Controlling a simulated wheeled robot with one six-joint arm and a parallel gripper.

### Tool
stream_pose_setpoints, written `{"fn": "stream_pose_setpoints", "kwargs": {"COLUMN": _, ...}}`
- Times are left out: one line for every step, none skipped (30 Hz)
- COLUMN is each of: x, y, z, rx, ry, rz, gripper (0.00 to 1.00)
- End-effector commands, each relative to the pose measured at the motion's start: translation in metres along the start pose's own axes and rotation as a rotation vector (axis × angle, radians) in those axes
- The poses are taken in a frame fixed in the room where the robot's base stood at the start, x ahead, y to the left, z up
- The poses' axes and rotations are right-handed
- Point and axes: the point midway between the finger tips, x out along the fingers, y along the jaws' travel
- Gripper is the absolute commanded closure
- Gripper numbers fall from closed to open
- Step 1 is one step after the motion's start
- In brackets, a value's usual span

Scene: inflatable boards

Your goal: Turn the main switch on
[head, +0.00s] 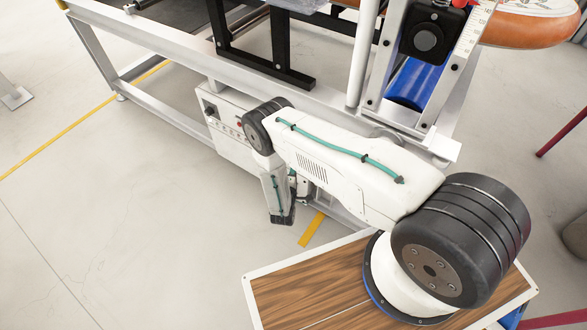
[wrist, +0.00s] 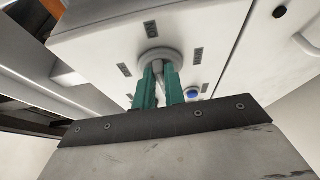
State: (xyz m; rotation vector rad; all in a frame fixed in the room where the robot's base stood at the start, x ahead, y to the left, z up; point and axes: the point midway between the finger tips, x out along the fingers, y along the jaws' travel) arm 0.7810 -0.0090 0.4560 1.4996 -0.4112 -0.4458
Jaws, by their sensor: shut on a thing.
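The main switch (wrist: 160,55) shows in the wrist view as a round grey dial with a light handle, on the white face of a control cabinet (wrist: 100,35). Small dark label plates surround the dial. My gripper (wrist: 159,70) has its two teal fingers on either side of the handle, shut on it. The fingers hide part of the handle, so its exact angle is hard to read. In the head view the white cabinet (head: 228,148) stands low under the metal frame; my arm covers its right part and the switch cannot be made out.
A blue button (wrist: 193,92) sits just right of my fingers, and a black knob (wrist: 280,11) is farther right. The metal frame (head: 170,45) runs above the cabinet. A wood-topped platform (head: 300,290) lies below my arm.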

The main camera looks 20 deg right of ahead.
Motion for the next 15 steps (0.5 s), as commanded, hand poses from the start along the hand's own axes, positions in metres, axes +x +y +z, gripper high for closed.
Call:
{"fn": "stream_pose_setpoints", "kwargs": {"x": -0.0016, "y": -0.0019, "z": 0.0011, "rx": 0.008, "ry": 0.001, "rz": 0.002, "gripper": 1.00}}
{"fn": "stream_pose_setpoints", "kwargs": {"x": -0.0017, "y": -0.0022, "z": 0.0012, "rx": 0.015, "ry": 0.000, "rz": 0.005, "gripper": 1.00}}
{"fn": "stream_pose_setpoints", "kwargs": {"x": -0.0017, "y": -0.0025, "z": 0.0013, "rx": 0.024, "ry": 0.000, "rz": 0.008, "gripper": 1.00}}
{"fn": "stream_pose_setpoints", "kwargs": {"x": -0.0017, "y": -0.0026, "z": 0.0013, "rx": 0.028, "ry": 0.000, "rz": 0.010, "gripper": 1.00}}
{"fn": "stream_pose_setpoints", "kwargs": {"x": -0.0017, "y": -0.0027, "z": 0.0013, "rx": 0.032, "ry": 0.000, "rz": 0.011, "gripper": 1.00}}
{"fn": "stream_pose_setpoints", "kwargs": {"x": -0.0017, "y": -0.0028, "z": 0.0013, "rx": 0.036, "ry": 0.000, "rz": 0.013, "gripper": 1.00}}
{"fn": "stream_pose_setpoints", "kwargs": {"x": -0.0016, "y": -0.0028, "z": 0.0013, "rx": 0.039, "ry": 0.000, "rz": 0.014, "gripper": 1.00}}
{"fn": "stream_pose_setpoints", "kwargs": {"x": -0.0016, "y": -0.0028, "z": 0.0013, "rx": 0.041, "ry": 0.000, "rz": 0.015, "gripper": 1.00}}
{"fn": "stream_pose_setpoints", "kwargs": {"x": -0.0016, "y": -0.0028, "z": 0.0013, "rx": 0.043, "ry": 0.000, "rz": 0.016, "gripper": 1.00}}
{"fn": "stream_pose_setpoints", "kwargs": {"x": -0.0016, "y": -0.0029, "z": 0.0013, "rx": 0.044, "ry": 0.000, "rz": 0.016, "gripper": 1.00}}
{"fn": "stream_pose_setpoints", "kwargs": {"x": -0.0016, "y": -0.0029, "z": 0.0013, "rx": 0.045, "ry": 0.000, "rz": 0.017, "gripper": 1.00}}
{"fn": "stream_pose_setpoints", "kwargs": {"x": -0.0016, "y": -0.0029, "z": 0.0014, "rx": 0.045, "ry": 0.000, "rz": 0.017, "gripper": 1.00}}
{"fn": "stream_pose_setpoints", "kwargs": {"x": -0.0016, "y": -0.0029, "z": 0.0014, "rx": 0.045, "ry": 0.000, "rz": 0.017, "gripper": 1.00}}
{"fn": "stream_pose_setpoints", "kwargs": {"x": -0.0016, "y": -0.0029, "z": 0.0014, "rx": 0.045, "ry": -0.001, "rz": 0.017, "gripper": 1.00}}
{"fn": "stream_pose_setpoints", "kwargs": {"x": -0.0016, "y": -0.0029, "z": 0.0014, "rx": 0.045, "ry": -0.001, "rz": 0.016, "gripper": 1.00}}
